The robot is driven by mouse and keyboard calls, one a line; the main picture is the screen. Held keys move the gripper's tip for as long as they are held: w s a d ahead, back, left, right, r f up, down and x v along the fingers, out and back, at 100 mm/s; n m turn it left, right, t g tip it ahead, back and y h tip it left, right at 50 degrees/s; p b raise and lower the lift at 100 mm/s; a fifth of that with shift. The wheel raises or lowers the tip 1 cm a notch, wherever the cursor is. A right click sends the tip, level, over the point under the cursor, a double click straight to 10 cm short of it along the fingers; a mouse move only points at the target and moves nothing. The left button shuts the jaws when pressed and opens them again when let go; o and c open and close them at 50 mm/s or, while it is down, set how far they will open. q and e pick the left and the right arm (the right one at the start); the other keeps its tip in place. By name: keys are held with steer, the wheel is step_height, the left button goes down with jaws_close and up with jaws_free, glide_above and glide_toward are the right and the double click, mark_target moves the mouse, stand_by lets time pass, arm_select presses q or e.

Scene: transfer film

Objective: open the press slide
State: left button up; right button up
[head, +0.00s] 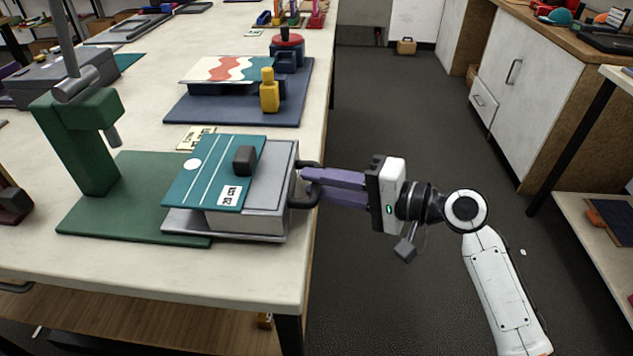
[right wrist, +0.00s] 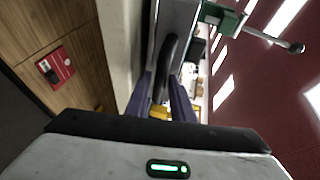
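The press has a green base (head: 130,205) and a green upright (head: 75,140) at the left of the head view. The grey press slide (head: 245,222) lies at the right side of the base, near the table edge. A teal plate (head: 210,170) with white stripes, a label and a dark knob (head: 244,160) lies on top of its block. The slide's dark handle (head: 303,200) sticks out over the table's right edge. My right gripper (head: 310,185) is shut on this handle; its purple fingers lie on both sides of the handle (right wrist: 168,65) in the right wrist view. My left gripper is out of view.
A blue board (head: 240,108) behind holds a red-and-white patterned sheet, a yellow bottle-like piece (head: 269,92) and a red-topped piece. The white table (head: 265,280) ends just right of the slide. The aisle floor (head: 410,100) is clear; cabinets (head: 530,80) stand at the right.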

steer(key=v, duration=0.9)
steer(key=shift+d+b, duration=0.25)
steer(key=shift+b, duration=0.2)
steer(key=shift+s+f, duration=0.1)
steer(key=s+d+f+t+h, duration=0.1)
steer(key=s+d+f+h, duration=0.15)
steer(key=f, duration=0.85)
steer(key=s+d+f+t+h, duration=0.15)
steer(key=f+h, duration=0.25)
steer(key=f, duration=0.6)
steer(key=s+d+f+n+h, duration=0.2)
steer(key=s+f+n, duration=0.1)
steer(key=s+f, duration=0.3)
steer(key=s+d+f+n+g+h, duration=0.1)
steer(key=s+f+n+h, duration=0.2)
steer(key=s+f, duration=0.4)
steer(key=s, duration=0.4)
steer(key=shift+s+d+f+n, duration=0.2)
steer(key=shift+d+n, duration=0.1)
steer(key=shift+d, duration=0.1)
